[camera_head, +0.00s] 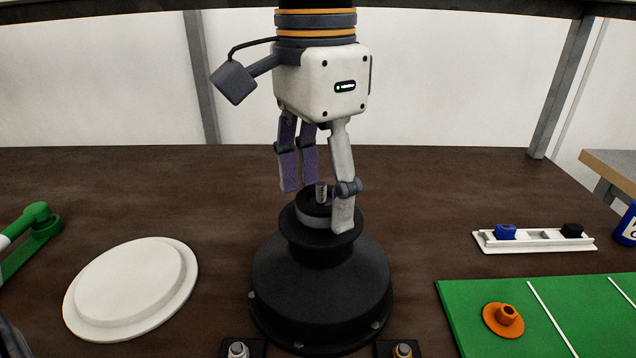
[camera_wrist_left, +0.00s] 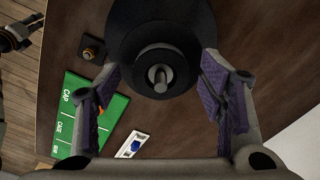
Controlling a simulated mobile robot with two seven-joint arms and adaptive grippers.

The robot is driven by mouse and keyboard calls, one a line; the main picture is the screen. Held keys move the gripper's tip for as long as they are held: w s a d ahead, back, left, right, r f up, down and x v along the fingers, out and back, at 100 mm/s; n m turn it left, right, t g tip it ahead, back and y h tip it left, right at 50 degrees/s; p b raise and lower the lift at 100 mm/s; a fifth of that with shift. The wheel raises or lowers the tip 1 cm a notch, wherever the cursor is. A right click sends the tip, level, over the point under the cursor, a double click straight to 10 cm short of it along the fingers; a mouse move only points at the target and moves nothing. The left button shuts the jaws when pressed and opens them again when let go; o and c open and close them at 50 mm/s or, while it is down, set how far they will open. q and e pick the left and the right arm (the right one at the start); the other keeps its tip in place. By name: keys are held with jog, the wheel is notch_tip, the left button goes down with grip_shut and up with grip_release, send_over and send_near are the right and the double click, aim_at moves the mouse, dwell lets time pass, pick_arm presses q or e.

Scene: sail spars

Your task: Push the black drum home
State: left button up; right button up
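The black drum (camera_head: 318,238) is a flanged black spool on a wide round black base (camera_head: 320,290), upright on the dark table. A short metal pin (camera_head: 321,190) sticks up from its middle, and the pin also shows end-on in the left wrist view (camera_wrist_left: 160,83). My left gripper (camera_head: 318,207) points down over the drum, open, with its fingers spread on either side of the pin. One fingertip overlaps the drum's top in the head view; I cannot tell if it touches. A dark gripper, apparently my right one (camera_wrist_left: 22,35), shows at the left wrist view's top left; its finger state is unclear.
A white round disc (camera_head: 132,285) and a green-handled item (camera_head: 35,235) lie left. At right are a white tray (camera_head: 535,249) with a blue and a black piece, and a green mat (camera_head: 460,312) with an orange flanged part (camera_head: 503,318). Bolts flank the base in front.

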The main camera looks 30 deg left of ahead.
pick_arm(q)
jog(key=shift+f, duration=0.15)
notch_tip(320, 180, up, 12)
dwell(0.4)
jog(key=shift+a, duration=0.1)
